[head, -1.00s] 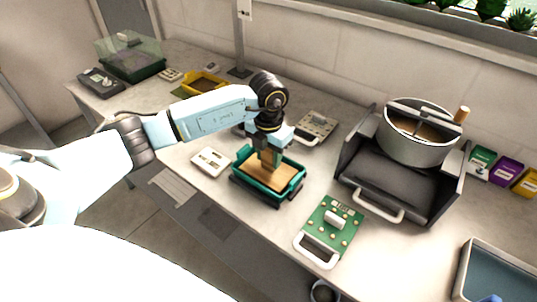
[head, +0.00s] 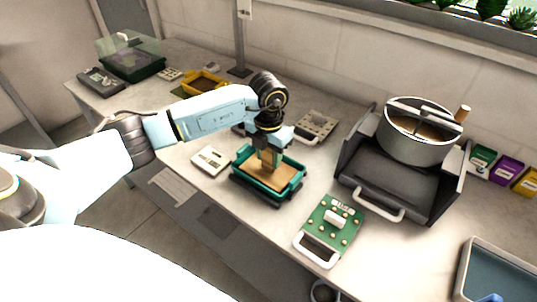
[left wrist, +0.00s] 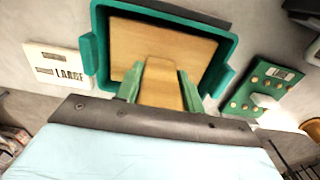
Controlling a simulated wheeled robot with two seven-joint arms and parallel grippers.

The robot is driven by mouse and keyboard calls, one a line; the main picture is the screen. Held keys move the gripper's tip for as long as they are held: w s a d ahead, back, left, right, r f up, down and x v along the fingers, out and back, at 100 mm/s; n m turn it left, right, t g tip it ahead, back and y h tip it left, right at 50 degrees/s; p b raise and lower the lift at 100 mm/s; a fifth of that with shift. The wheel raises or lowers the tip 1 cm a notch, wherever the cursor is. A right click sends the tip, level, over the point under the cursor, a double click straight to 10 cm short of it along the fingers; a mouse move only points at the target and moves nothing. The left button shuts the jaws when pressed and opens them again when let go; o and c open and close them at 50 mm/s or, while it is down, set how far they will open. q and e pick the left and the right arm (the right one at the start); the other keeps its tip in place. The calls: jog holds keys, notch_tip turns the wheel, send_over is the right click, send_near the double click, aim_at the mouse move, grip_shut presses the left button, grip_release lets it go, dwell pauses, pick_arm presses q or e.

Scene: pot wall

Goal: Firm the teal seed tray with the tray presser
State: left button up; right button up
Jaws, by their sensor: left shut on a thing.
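The teal seed tray (head: 297,190) sits on the bench in the middle of the head view. The tray presser (head: 261,180) is a flat wooden board with an upright wooden handle. Its board lies inside the tray's rim and covers most of the tray's inside; the soil is hidden. My left gripper (head: 269,153) is above the tray, shut on the presser's handle. In the left wrist view the teal tray (left wrist: 101,50) surrounds the presser board (left wrist: 195,47), and the green fingers are on either side of the handle (left wrist: 160,85). My right gripper is not in view.
A white LARGE card (head: 210,161) lies left of the tray. A green dibber plate (head: 333,222) with a white handle lies to the right. A dark stand (head: 390,185) with a grey pot (head: 412,145) is further right. A yellow tray (head: 204,82) stands behind left.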

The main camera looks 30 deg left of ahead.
pick_arm(q)
jog(key=shift+r, duration=0.1)
jog(key=shift+r+p, duration=3.75)
jog(key=shift+r, duration=1.2)
